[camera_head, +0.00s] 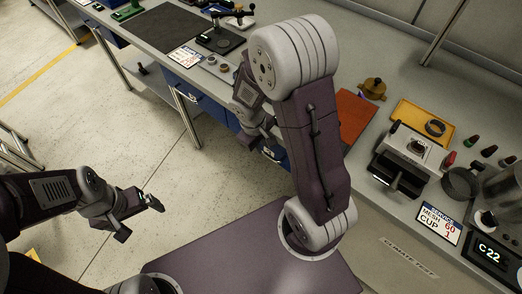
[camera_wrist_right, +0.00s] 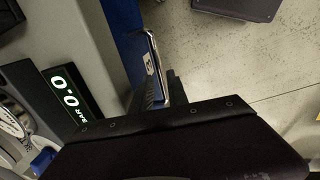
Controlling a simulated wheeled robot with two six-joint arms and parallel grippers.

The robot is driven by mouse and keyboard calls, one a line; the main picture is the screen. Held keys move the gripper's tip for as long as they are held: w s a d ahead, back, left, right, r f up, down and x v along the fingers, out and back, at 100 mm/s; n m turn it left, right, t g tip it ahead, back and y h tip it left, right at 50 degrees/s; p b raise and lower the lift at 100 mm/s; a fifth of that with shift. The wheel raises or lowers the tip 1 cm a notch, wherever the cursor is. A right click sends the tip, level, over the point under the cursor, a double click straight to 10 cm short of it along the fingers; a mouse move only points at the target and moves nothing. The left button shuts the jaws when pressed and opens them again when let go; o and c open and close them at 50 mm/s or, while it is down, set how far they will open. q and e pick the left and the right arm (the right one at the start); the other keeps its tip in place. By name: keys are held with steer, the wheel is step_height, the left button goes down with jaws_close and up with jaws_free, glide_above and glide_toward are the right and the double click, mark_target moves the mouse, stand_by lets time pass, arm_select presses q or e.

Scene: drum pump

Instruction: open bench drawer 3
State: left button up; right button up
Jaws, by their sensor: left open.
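Blue drawer fronts (camera_head: 206,103) sit under the bench's front edge in the head view. My right gripper (camera_head: 268,142) is low beside them at the bench front, partly hidden by my arm. In the right wrist view, a blue drawer front (camera_wrist_right: 132,45) carries a silver bar handle (camera_wrist_right: 154,62). The dark fingers of my right gripper (camera_wrist_right: 164,92) lie close on both sides of the handle's near end and look shut on it. I cannot read the drawer's number or tell whether it is pulled out. My left gripper (camera_head: 148,203) is open and empty over the floor.
The bench top (camera_head: 262,16) holds a dark mat, a black stand, an orange mat (camera_head: 354,116), a yellow tray (camera_head: 420,122) and a grey device (camera_head: 408,150). A pressure display (camera_wrist_right: 70,92) shows 0.0 BAR. The floor (camera_head: 125,110) before the bench is clear.

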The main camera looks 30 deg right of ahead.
mark_target(263, 151)
steer(key=f, duration=0.1)
steer(key=f+b, duration=0.1)
steer(key=f, duration=0.1)
steer(key=shift+w+d+f, duration=0.1)
steer(key=shift+d+f, duration=0.1)
steer(key=shift+d, duration=0.15)
jaws_close()
stand_by(1.1)
